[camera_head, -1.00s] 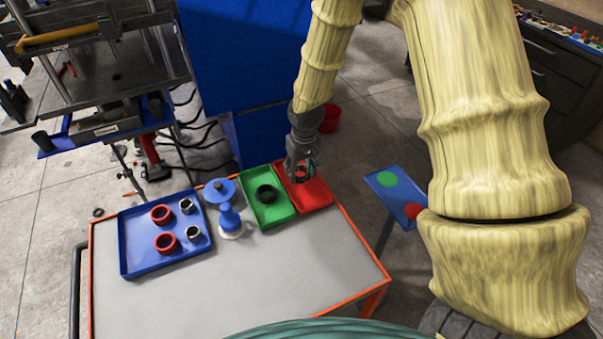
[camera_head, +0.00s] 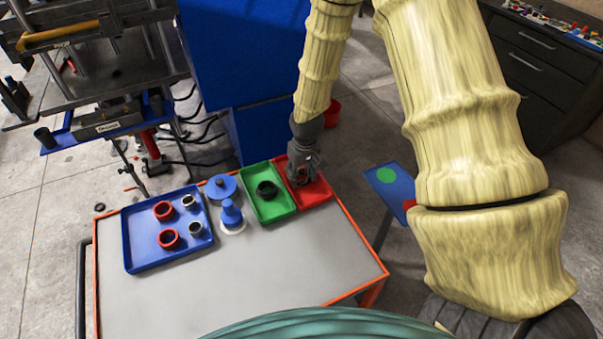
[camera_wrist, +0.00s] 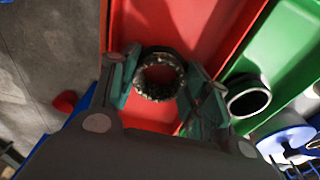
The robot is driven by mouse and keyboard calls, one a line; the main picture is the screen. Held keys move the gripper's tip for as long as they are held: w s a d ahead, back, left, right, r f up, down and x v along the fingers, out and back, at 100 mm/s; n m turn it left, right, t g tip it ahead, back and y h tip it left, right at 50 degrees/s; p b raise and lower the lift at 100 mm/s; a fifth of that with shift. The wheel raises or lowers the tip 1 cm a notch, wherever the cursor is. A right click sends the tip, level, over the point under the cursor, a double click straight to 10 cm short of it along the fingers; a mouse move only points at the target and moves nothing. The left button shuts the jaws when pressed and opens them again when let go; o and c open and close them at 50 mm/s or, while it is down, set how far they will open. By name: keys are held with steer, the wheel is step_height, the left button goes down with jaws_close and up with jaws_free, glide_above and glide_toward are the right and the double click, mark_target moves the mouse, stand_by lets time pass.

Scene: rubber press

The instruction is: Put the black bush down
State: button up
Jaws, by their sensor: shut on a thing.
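My gripper (camera_head: 303,178) is low over the red tray (camera_head: 319,194) at the right end of the cart. In the wrist view its fingers (camera_wrist: 158,88) are shut on a dark, rough-edged black bush (camera_wrist: 159,57). The bush is over the red tray floor (camera_wrist: 185,28); I cannot tell whether it touches it. In the head view the gripper hides this bush. Another black bush (camera_head: 267,189) lies in the green tray (camera_head: 277,212) just left of the red one, and it also shows in the wrist view (camera_wrist: 249,103).
A blue tray (camera_head: 142,255) with red rings and grey bushes stands at the cart's left. A blue stepped fixture (camera_head: 232,213) and a blue disc (camera_head: 221,187) sit between the trays. The front of the grey cart top (camera_head: 240,280) is clear.

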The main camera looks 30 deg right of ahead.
mark_target(304, 185)
steer(key=o, duration=0.7)
steer(key=shift+f, duration=0.1)
steer(key=shift+s+r+b, duration=0.25)
steer(key=shift+r+b, duration=0.3)
steer(key=shift+r, duration=1.5)
steer(key=shift+s+r+b, duration=0.2)
steer(key=shift+r+b, duration=0.4)
steer(key=shift+r, duration=1.4)
steer(key=shift+s+r+b, duration=0.25)
steer(key=shift+r+b, duration=0.3)
steer(key=shift+r, duration=1.5)
steer(key=shift+r, duration=0.1)
